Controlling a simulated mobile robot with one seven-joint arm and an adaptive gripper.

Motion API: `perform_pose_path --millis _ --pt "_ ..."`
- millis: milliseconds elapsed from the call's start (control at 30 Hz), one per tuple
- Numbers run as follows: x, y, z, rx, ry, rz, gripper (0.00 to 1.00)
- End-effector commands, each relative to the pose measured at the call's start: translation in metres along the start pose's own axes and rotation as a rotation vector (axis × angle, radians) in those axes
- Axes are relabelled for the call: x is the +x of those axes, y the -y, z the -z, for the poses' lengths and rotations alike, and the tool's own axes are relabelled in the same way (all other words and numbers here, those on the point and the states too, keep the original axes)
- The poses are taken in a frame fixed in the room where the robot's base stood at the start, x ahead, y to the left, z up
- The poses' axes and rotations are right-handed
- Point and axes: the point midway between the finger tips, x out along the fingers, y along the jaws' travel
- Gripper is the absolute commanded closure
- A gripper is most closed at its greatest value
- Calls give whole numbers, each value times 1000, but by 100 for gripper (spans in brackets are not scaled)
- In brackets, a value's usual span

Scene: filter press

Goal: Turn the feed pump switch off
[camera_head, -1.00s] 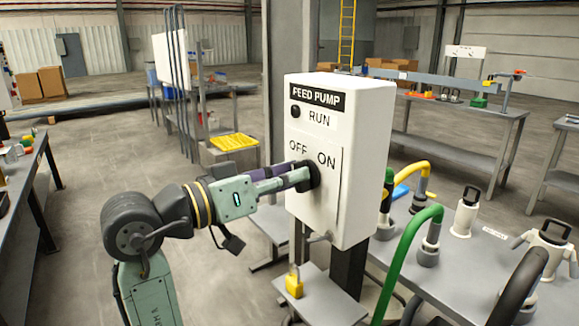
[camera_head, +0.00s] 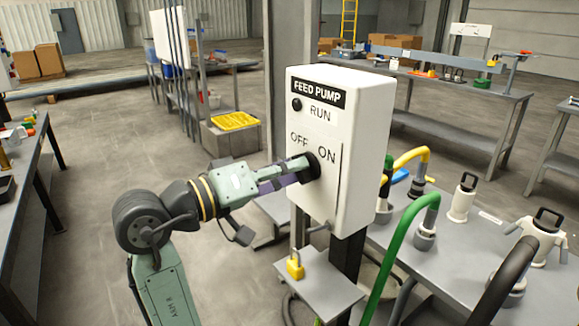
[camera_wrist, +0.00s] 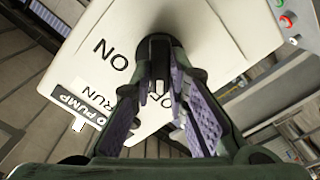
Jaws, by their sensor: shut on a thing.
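The white feed pump box (camera_head: 350,110) stands upright on a dark post, with a dark RUN lamp (camera_head: 297,104) near its top. It also shows, turned around, in the wrist view (camera_wrist: 215,50). The round black switch knob (camera_head: 314,166) is on the front face below the OFF and ON labels. My gripper (camera_head: 304,168) comes from the left and is shut on the knob. In the wrist view, both fingertips (camera_wrist: 157,68) press on its sides (camera_wrist: 159,45). The fingers hide part of the knob and OFF label, so I cannot tell where it points.
A small shelf (camera_head: 325,285) with a yellow padlock (camera_head: 295,266) is below the box. At right, a grey table (camera_head: 455,265) carries green and yellow hoses and white fittings. Another workbench (camera_head: 22,175) is at far left. The floor between is open.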

Motion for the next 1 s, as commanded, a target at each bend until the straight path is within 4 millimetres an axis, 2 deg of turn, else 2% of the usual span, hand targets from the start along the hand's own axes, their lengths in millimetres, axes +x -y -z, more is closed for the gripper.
perform_pose_path --millis 233,267,533,833,1000 --pt "0 0 0 -3 0 0 100" --pt "0 0 0 -3 0 0 84" --pt "0 0 0 -1 0 0 66" --pt "-1 0 0 -1 0 0 65" --pt "-17 0 1 -1 -3 1 65"
